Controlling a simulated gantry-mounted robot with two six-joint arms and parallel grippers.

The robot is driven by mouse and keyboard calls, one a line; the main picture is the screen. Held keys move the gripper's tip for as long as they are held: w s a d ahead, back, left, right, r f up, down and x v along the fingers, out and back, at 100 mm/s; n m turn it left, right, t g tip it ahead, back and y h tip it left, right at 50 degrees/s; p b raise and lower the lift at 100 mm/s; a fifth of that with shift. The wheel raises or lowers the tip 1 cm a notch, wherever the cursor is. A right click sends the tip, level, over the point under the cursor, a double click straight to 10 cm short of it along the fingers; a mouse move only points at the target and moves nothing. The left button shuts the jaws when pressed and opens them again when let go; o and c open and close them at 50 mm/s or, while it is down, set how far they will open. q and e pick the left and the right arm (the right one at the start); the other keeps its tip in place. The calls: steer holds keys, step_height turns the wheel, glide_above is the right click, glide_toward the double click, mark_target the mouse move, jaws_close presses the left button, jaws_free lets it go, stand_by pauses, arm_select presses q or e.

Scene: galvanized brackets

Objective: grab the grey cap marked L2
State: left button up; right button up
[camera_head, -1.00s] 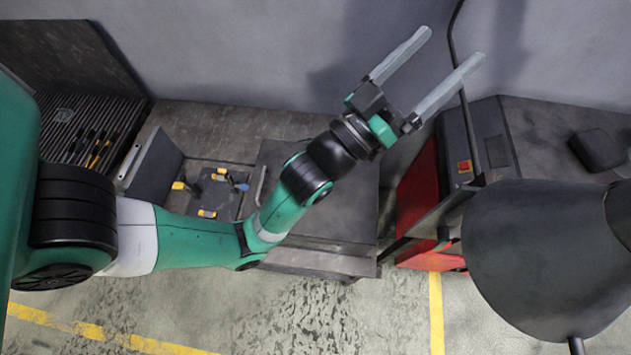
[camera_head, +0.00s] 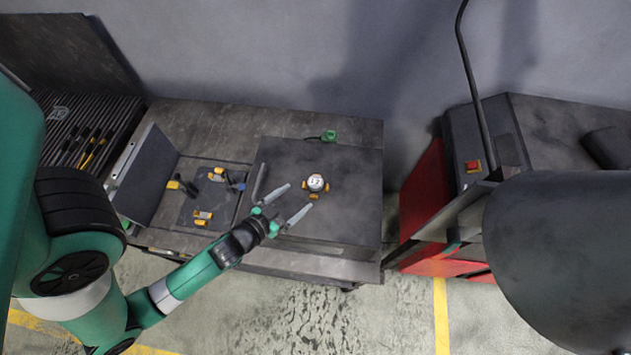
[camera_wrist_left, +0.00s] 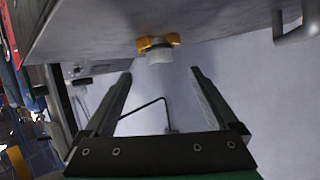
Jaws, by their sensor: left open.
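A pale grey round cap (camera_head: 316,181) with dark marking on top sits among small orange-yellow pieces (camera_head: 314,195) on the dark work plate (camera_head: 350,220). The marking is too small to read surely. The cap also shows in the left wrist view (camera_wrist_left: 159,56), beyond and above the fingertips in the picture. My left gripper (camera_head: 300,197) is open and empty. In the head view its two long fingers point up-right at the cap, with the tips just short of it. In the left wrist view the fingers (camera_wrist_left: 161,74) stand wide apart. My right gripper does not show.
Left of the plate, a dark mat (camera_head: 210,200) holds several yellow-and-black pieces. A small green item (camera_head: 329,136) lies at the plate's back edge. A red cabinet (camera_head: 425,195) stands to the right, beyond a gap. The plate around the cap is mostly clear.

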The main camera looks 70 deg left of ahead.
mark_target(313, 185)
arm_select(q)
steer(key=x, duration=0.2)
steer(key=shift+w+a+p, duration=0.2)
steer(key=shift+w+p, duration=0.1)
steer(key=shift+w+a+f, duration=0.1)
steer(key=shift+w+f, duration=0.05)
steer(key=shift+f, duration=0.05)
steer(key=shift+w+a, duration=0.15)
steer(key=shift+w, duration=0.1)
steer(key=p+x, duration=0.1)
steer(key=x, duration=0.3)
steer(key=shift+w+r, duration=0.15)
steer(key=shift+w+a+f, duration=0.1)
steer(key=shift+w+f, duration=0.1)
steer(key=c, duration=1.4)
jaws_close()
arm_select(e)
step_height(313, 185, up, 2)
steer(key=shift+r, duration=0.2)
arm_select(q)
steer(key=shift+r, duration=0.15)
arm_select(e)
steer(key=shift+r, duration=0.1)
